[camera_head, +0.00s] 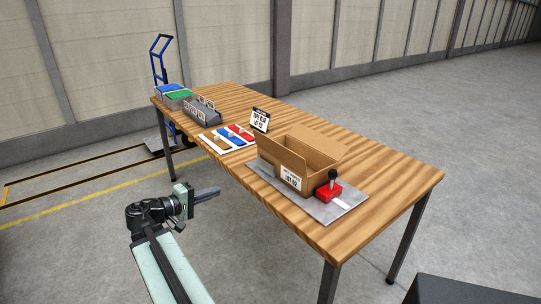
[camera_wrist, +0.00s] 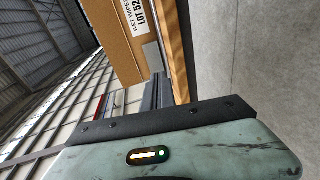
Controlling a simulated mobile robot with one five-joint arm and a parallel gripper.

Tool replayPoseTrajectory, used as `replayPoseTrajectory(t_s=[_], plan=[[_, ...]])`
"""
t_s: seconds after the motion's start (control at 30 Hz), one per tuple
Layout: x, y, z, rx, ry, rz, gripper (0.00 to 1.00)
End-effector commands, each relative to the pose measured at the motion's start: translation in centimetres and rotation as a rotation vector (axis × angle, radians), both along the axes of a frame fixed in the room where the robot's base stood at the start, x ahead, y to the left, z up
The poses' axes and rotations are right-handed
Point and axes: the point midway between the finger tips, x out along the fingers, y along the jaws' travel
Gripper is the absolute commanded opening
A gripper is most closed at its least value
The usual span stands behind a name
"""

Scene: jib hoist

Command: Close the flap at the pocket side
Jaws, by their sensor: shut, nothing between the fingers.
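An open cardboard box (camera_head: 316,163) stands on a grey plate on the table. A flap (camera_head: 282,157) along its near left side stands up. A wider flap (camera_head: 322,146) at the back right also stands raised. A white label reading "LOT 52" (camera_head: 290,178) is on the near face; which side has the pocket is not clear. My gripper (camera_head: 213,192) is shut and empty, left of the box, apart from it and off the table's near edge. In the wrist view the box (camera_wrist: 122,45) and its label (camera_wrist: 138,16) show sideways beyond my gripper.
A red block with a black knob (camera_head: 329,191) sits on the grey plate (camera_head: 328,213) at the box's near right. A lot sign (camera_head: 260,120), coloured cards (camera_head: 228,136) and several bins (camera_head: 178,96) are farther back on the table (camera_head: 391,180). The table's right end is clear.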

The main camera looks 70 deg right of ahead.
Motion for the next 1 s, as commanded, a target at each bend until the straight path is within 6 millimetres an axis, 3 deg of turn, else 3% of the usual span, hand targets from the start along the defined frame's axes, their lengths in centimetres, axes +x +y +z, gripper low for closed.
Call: replayPoseTrajectory(t_s=[0.03,0.1,0.23,0.53,1.0], plan=[[-2.4,-2.2,1.8,-0.09,0.058,-0.042,0.0],[-4.7,-3.9,4.6,-0.192,0.131,-0.08,0.0],[-6.6,-5.1,7.2,-0.284,0.205,-0.113,0.0],[-7.6,-6.5,8.1,-0.297,0.216,-0.118,0.0],[-12.7,-14.6,10.0,-0.296,0.214,-0.117,0.0]])
